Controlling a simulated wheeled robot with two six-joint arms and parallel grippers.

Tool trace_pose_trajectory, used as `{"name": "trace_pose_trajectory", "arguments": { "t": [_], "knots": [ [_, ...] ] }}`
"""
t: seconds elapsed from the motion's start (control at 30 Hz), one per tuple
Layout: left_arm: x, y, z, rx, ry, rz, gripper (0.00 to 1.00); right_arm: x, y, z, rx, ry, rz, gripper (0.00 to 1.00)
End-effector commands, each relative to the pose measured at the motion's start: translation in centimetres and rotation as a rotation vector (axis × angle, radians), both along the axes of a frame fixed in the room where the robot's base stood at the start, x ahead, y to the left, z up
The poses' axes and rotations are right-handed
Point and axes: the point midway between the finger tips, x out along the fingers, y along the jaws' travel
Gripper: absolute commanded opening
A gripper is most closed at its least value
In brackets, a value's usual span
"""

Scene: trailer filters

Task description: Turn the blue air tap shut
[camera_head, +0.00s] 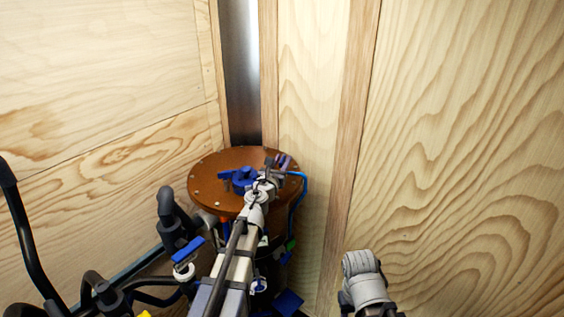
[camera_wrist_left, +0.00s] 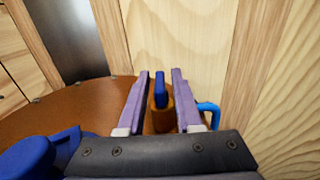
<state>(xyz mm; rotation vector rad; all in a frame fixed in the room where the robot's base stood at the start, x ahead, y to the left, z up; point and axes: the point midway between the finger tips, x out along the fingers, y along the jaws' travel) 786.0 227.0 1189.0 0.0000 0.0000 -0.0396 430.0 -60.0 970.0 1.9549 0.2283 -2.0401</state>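The blue air tap has a slim upright blue handle (camera_wrist_left: 160,90) on a brass-coloured body (camera_wrist_left: 160,120) in the left wrist view. It stands near the edge of the round brown lid (camera_head: 213,190). My left gripper (camera_head: 279,162) reaches over the lid. In the left wrist view its two purple fingers (camera_wrist_left: 160,76) stand either side of the handle, open, with a gap visible on each side. In the head view the gripper hides most of the tap. My right gripper's fingers are not in view.
A larger blue knob (camera_head: 240,179) sits on the lid, left of the gripper. A blue pipe (camera_head: 300,190) bends down at the lid's right side. A blue-handled valve (camera_head: 187,249) and black hoses (camera_head: 25,235) are at lower left. Wooden walls (camera_head: 460,130) stand close behind and right.

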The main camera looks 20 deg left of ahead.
Motion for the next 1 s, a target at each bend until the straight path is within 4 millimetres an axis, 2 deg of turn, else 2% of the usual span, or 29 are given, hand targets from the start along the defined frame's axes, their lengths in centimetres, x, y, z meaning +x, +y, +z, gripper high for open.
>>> {"name": "trace_pose_trajectory", "arguments": {
  "t": [0.1, 0.47, 0.57, 0.9, 1.0],
  "knots": [
    [0.0, 0.0, 0.0, 0.000, 0.000, 0.000, 0.45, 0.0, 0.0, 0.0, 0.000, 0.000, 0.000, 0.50],
    [-0.7, 0.0, 0.0, 0.000, 0.000, 0.001, 0.45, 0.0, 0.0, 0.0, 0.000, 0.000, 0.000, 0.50],
    [-1.7, 0.1, 0.0, 0.000, 0.000, 0.001, 0.45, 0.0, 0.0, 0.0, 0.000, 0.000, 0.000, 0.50],
    [-7.1, 0.2, 0.0, 0.000, 0.000, 0.001, 0.45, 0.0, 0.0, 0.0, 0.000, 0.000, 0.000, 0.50],
    [-7.8, 0.3, 0.0, 0.000, 0.000, 0.001, 0.45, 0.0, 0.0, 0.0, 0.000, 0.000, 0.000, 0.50]
  ]
}}
